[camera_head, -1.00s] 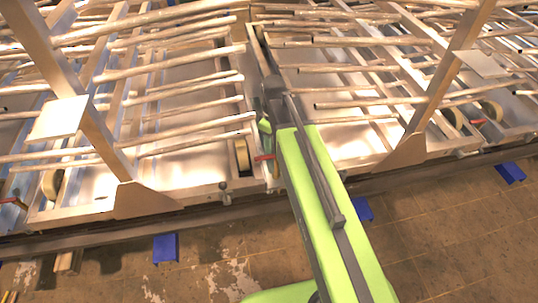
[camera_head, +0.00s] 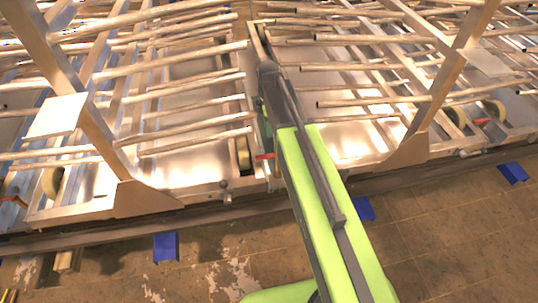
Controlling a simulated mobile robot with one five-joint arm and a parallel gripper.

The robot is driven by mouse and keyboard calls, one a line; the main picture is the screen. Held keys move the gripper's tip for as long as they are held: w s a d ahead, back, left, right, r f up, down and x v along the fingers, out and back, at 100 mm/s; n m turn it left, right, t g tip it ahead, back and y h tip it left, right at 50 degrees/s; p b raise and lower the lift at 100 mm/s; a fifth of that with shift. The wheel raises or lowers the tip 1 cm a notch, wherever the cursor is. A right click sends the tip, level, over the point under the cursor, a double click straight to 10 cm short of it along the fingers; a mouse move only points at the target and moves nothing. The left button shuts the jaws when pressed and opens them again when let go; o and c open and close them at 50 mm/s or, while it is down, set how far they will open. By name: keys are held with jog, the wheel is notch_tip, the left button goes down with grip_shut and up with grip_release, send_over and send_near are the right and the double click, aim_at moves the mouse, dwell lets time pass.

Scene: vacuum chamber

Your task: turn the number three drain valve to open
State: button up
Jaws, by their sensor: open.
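Several small red handles, which look like valve levers, show along the frame's lower front. One red handle (camera_head: 265,156) is just left of my green arm, another red handle (camera_head: 481,121) is at the right, and a red-tipped handle (camera_head: 14,200) is at the far left. No numbers are readable, so I cannot tell which is number three. My gripper (camera_head: 267,72) is the dark end of my arm, above and beyond the middle handle, among the pipes. It looks apart from the handle; its fingers are hard to make out.
Long metal pipes (camera_head: 190,107) stick out above the metal frame. Slanted metal posts (camera_head: 78,110) with plates rise at left and right. A small knobbed fitting (camera_head: 226,190) sits on the front rail. Blue blocks (camera_head: 166,247) lie along the rail's foot. The tiled floor (camera_head: 440,240) in front is clear.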

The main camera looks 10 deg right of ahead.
aim_at(269, 155)
notch_tip(269, 155, down, 16)
jog(key=b, duration=1.4)
jog(key=shift+r, duration=0.35)
jog(key=shift+c, duration=0.3)
grip_shut()
